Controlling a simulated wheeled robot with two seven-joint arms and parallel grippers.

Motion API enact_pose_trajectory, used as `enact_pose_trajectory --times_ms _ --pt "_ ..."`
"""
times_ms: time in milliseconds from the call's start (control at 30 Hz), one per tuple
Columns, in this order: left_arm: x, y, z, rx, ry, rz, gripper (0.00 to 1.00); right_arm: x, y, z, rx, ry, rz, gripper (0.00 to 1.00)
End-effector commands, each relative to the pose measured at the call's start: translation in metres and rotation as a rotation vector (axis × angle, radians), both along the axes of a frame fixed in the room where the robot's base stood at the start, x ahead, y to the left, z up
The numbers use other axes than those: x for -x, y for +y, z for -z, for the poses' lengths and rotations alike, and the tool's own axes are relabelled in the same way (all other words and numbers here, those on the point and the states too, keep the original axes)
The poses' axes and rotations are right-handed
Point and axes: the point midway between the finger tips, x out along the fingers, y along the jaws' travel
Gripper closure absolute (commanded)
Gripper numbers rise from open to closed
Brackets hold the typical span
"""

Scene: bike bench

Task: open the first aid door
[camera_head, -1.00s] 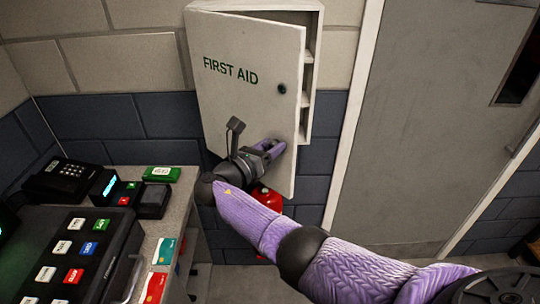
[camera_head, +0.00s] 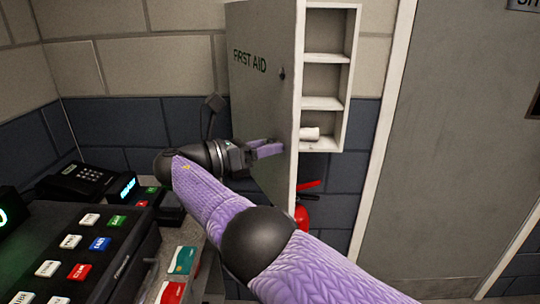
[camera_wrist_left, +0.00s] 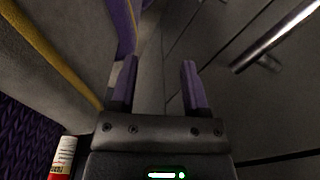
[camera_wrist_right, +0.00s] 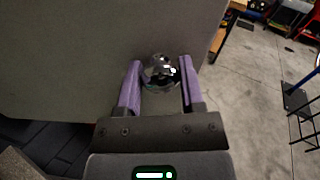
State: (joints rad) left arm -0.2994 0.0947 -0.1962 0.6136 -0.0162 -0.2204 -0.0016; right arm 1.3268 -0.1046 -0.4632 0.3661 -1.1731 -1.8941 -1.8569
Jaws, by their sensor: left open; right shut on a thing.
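The first aid door (camera_head: 262,100) is grey-white with green "FIRST AID" lettering and stands swung well open. The cabinet (camera_head: 354,80) behind it shows its shelves, with a white roll (camera_head: 309,133) on the lowest visible one. My right gripper (camera_head: 268,149) is at the lower part of the door. In the right wrist view its purple fingers (camera_wrist_right: 160,85) are shut on a shiny round knob (camera_wrist_right: 160,72) on the door. My left gripper (camera_wrist_left: 160,85) shows only in the left wrist view, open with nothing between its fingers.
A bench at the left holds a keypad panel (camera_head: 75,250), a phone (camera_head: 80,180) and cards (camera_head: 183,260). A red fire extinguisher (camera_head: 304,205) is below the cabinet. A grey room door (camera_head: 450,140) stands at the right.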

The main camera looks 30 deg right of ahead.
Motion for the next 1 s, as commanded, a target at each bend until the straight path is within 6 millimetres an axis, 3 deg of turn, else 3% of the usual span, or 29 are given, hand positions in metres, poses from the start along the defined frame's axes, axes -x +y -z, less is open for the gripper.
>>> enact_pose_trajectory --times_ms 300,333,467,767,1000 --pt "0.0 -0.002 0.0 0.004 0.0 -0.001 0.41 0.0 0.0 -0.001 0.002 0.001 -0.001 1.0" --pt "0.0 -0.003 0.0 0.004 -0.001 -0.001 0.41 0.0 0.0 -0.001 0.002 0.001 -0.001 0.44" --pt "0.0 -0.004 0.0 0.006 -0.001 -0.002 0.41 0.0 0.0 -0.001 0.001 0.001 -0.001 0.17" --pt "-0.001 -0.005 -0.002 0.008 -0.002 -0.002 0.41 0.0 0.0 -0.003 0.001 0.001 0.0 0.15" --pt "-0.003 -0.004 -0.029 0.006 -0.009 -0.002 0.41 0.0 0.0 -0.061 0.002 -0.004 -0.001 0.15"
